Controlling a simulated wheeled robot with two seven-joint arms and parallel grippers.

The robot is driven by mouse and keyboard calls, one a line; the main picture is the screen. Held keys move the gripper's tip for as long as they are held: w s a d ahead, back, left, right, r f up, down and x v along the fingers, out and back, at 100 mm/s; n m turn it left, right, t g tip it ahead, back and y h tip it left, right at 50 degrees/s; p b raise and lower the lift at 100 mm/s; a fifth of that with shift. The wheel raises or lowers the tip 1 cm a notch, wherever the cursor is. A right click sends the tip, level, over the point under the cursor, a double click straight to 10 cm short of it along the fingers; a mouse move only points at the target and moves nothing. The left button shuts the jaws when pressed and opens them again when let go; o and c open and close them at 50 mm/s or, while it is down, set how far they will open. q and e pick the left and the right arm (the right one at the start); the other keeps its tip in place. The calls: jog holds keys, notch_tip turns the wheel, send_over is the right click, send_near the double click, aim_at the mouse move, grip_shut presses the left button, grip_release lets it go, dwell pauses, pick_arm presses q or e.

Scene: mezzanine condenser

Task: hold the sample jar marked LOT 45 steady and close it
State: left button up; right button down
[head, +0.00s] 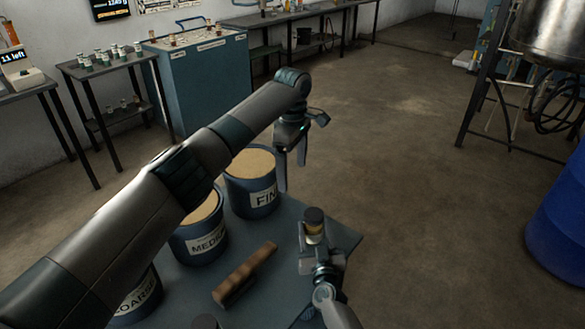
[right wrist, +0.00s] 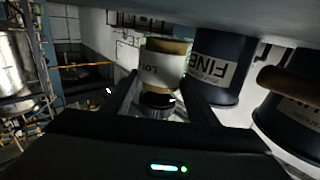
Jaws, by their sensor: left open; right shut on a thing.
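A small sample jar (head: 314,229) with amber contents and a dark lid (head: 314,214) stands upright in my right gripper (head: 316,243). The right wrist view shows the jar (right wrist: 162,62) upside down between my right gripper's fingers (right wrist: 160,98), with a white label reading "LO…"; the number is out of sight. The dark lid (right wrist: 157,99) is at the jar's lower end in that picture. I cannot tell how tightly the lid sits. My left gripper (head: 292,170) is open and empty, above and slightly left of the jar, pointing down, apart from it.
Blue tubs marked FINE (head: 251,196), MEDIUM (head: 200,243) and COARSE (head: 140,300) stand on the blue-grey table (head: 285,240) to the left. A wooden-backed brush-like block (head: 245,275) lies in front. Floor to the right is clear up to a blue drum (head: 562,225).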

jog(key=c, duration=0.6)
grip_release()
jog(key=shift+c, duration=0.2)
jog(key=shift+s, duration=0.15)
jog(key=s+d+p, duration=0.1)
jog(key=s+d, duration=0.2)
jog(key=s, duration=1.3)
jog(key=shift+s+d, duration=0.2)
jog(key=shift+s, duration=0.2)
